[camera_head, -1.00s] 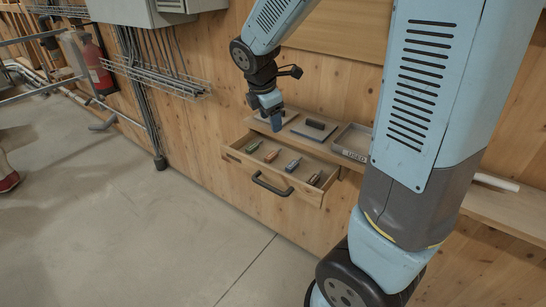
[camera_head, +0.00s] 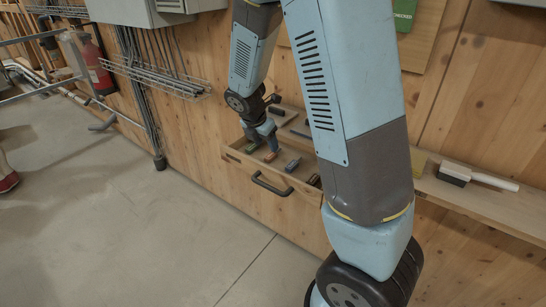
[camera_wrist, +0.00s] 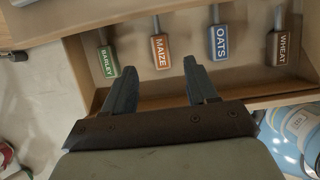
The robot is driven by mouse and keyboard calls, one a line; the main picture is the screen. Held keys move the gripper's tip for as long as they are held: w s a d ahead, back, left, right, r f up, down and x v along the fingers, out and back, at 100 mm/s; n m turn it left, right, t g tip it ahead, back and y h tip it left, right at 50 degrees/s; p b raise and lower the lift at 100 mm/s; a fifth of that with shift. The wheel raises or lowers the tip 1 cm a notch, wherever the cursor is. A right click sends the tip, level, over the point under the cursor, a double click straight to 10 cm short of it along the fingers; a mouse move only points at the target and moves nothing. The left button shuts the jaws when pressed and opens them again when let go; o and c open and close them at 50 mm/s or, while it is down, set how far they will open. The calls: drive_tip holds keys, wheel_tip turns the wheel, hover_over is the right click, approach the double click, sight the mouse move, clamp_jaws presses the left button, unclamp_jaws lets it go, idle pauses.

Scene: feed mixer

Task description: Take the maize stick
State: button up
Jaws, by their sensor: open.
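The maize stick, with an orange-brown tag lettered MAIZE (camera_wrist: 160,52), lies in the open drawer (camera_wrist: 82,62) in the wrist view. My gripper (camera_wrist: 159,72) is open, its fingers apart on either side of the line to this tag. The tag shows just beyond the fingertips, with nothing between the fingers. In the head view my gripper (camera_head: 269,143) hangs low over the drawer (camera_head: 240,158), close to the maize stick (camera_head: 271,156). Whether the fingers are at the stick's height is hard to tell.
The green BARLEY stick (camera_wrist: 108,62) lies left of it, the blue OATS stick (camera_wrist: 220,43) right, and the brown WHEAT stick (camera_wrist: 286,48) farther right. The drawer's front handle (camera_head: 270,184) juts out. A brush (camera_head: 477,176) lies on the shelf. Open floor (camera_head: 130,230) lies in front.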

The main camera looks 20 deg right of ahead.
sight(270, 155)
drive_tip(key=shift+x, duration=3)
drive_tip(key=shift+c, duration=0.3)
clamp_jaws()
